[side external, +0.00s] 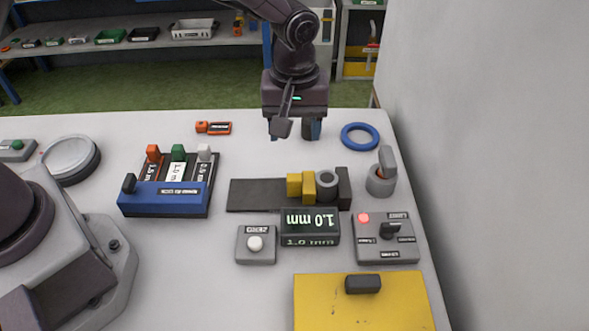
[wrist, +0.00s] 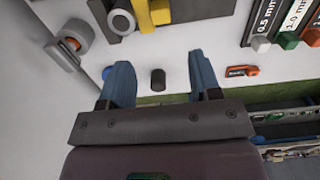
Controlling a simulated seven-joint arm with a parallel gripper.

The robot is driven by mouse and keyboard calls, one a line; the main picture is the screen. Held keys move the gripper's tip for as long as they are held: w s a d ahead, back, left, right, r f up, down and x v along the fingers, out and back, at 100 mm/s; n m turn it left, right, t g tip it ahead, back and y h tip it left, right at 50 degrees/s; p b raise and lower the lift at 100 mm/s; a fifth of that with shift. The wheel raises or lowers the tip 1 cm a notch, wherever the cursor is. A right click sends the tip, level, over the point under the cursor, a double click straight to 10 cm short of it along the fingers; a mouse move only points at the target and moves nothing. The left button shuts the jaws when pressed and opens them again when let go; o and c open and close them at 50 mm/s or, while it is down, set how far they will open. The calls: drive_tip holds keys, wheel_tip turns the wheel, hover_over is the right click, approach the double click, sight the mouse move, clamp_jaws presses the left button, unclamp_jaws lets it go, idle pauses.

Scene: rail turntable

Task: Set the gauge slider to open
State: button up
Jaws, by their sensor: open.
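A display block (side external: 310,227) in front of the rail reads 1.0 mm. My gripper (side external: 293,130) is open and empty, beyond the rail at the far side of the table. In the wrist view its blue fingers (wrist: 157,84) are spread wide, with a small dark cylinder (wrist: 158,80) visible between them.
A blue ring (side external: 360,136) and a grey cup with a lever (side external: 381,180) stand at right, near the wall. A switch box (side external: 385,250) with a red light, a button box (side external: 256,245) and a yellow plate (side external: 320,300) are in front. A blue rack (side external: 165,199) stands left.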

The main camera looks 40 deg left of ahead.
sight(295, 177)
wheel_tip(295, 177, down, 11)
drive_tip(key=shift+r, duration=0.1)
idle(0.3)
